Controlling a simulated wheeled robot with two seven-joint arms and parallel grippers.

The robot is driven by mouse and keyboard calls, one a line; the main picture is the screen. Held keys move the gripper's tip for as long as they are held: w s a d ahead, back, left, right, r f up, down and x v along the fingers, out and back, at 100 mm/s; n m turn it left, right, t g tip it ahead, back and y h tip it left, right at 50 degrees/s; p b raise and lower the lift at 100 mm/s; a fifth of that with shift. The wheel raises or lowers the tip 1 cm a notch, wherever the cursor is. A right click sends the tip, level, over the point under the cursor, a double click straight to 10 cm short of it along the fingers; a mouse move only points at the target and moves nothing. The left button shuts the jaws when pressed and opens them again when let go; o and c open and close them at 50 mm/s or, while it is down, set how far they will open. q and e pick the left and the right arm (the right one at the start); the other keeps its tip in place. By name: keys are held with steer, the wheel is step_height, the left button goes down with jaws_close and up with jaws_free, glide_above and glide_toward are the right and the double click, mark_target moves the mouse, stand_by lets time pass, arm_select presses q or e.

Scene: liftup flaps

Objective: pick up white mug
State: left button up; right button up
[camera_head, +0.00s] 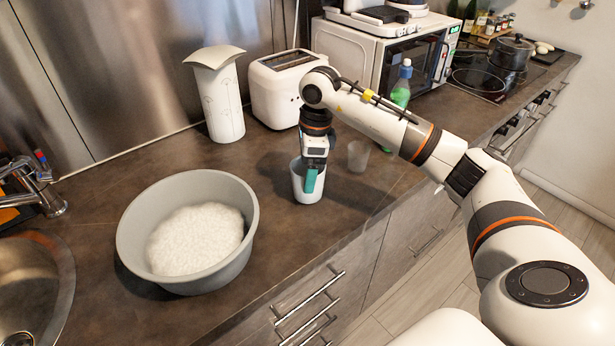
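The white mug (303,191) stands upright on the dark countertop, right of the grey basin. My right gripper (311,180) comes down from above at the mug. One teal finger shows in front of the mug's near side, at its rim. The other finger is hidden, so I cannot tell whether the gripper is open or shut on the mug wall. My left gripper is not in the head view.
A grey basin (133,240) with white granular contents stands on the left. A clear glass (358,156) stands close to the mug's right. Behind are a white vase (221,104), toaster (276,92), green bottle (401,92) and microwave (360,55). A sink (30,290) is at left.

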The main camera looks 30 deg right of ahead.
step_height(320, 180, down, 3)
steer(key=shift+a+f, duration=0.1)
steer(key=shift+a, duration=0.05)
steer(key=shift+c, duration=0.3)
steer(key=c, duration=0.8)
step_height(320, 180, up, 10)
steer(key=shift+w+a, duration=0.1)
steer(key=shift+a, duration=0.05)
steer(key=shift+c, duration=0.2)
steer(key=a+r+p, duration=0.3)
steer(key=a, duration=0.5)
steer(key=a+r+p, duration=0.3)
steer(key=a+r, duration=0.1)
steer(key=a, duration=0.4)
steer(key=s+a+f+b, duration=0.1)
steer(key=a+f+b, duration=0.1)
steer(key=a, duration=1.2)
steer(key=shift+a+b, duration=0.25)
steer(key=shift+b, duration=0.25)
